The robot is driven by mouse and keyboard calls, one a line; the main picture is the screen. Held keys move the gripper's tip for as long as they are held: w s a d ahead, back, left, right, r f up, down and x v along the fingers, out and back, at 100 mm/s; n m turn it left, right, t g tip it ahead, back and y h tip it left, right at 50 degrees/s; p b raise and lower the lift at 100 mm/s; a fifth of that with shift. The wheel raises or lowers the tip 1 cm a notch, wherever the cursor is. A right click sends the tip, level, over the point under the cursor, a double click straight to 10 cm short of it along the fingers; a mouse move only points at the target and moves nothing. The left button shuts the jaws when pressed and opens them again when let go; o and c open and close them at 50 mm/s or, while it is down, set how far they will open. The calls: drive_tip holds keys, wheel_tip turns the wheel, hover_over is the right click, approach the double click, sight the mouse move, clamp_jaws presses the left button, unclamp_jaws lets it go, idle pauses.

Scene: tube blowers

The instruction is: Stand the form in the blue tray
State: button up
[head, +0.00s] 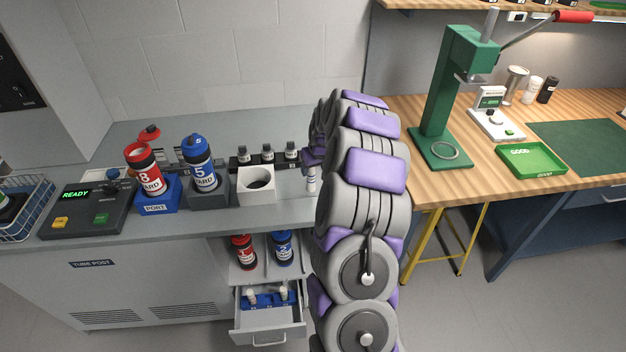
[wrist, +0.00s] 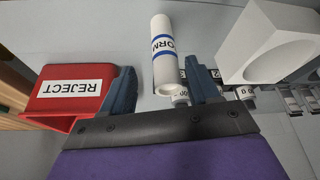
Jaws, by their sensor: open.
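The form (wrist: 162,38) is a white cylinder with a blue band and lettering. In the head view, a small part of it (head: 311,181) shows upright on the counter, left of my arm. My gripper (wrist: 158,66) is open, with one blue-grey finger on each side of the form's near end; I cannot tell whether either touches it. In the head view my gripper is hidden behind my arm. A blue tray (head: 262,302) holding a few pale pieces sits in the open drawer under the counter.
A white block with a round hole (head: 246,191) stands left of the form. A red REJECT bin (wrist: 55,113) lies beside my gripper. Red and blue canisters stand on the counter and on the shelf above the drawer. A green tray (head: 531,177) is on the wooden bench.

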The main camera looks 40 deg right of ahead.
sight(310, 173)
drive_tip(key=shift+w+a+f, duration=0.2)
drive_tip(key=shift+a+f, duration=0.1)
drive_tip(key=shift+a, duration=0.05)
drive_tip(key=b+x, duration=0.1)
drive_tip(key=x, duration=0.2)
drive_tip(key=shift+w+a+f+b, duration=0.2)
drive_tip(key=shift+b, duration=0.2)
drive_tip(key=shift+w+d+f, duration=0.1)
drive_tip(key=shift+d+f, duration=0.05)
drive_tip(key=shift+f, duration=0.15)
drive_tip(key=shift+d, duration=0.5)
drive_tip(key=shift+c, duration=0.3)
drive_tip(key=shift+a+r, duration=0.1)
drive_tip(key=shift+a, duration=0.4)
drive_tip(key=c, duration=0.6)
drive_tip(key=shift+d, duration=0.15)
drive_tip(key=c, duration=0.5)
drive_tip(key=shift+o, duration=0.2)
drive_tip(key=shift+d, duration=0.15)
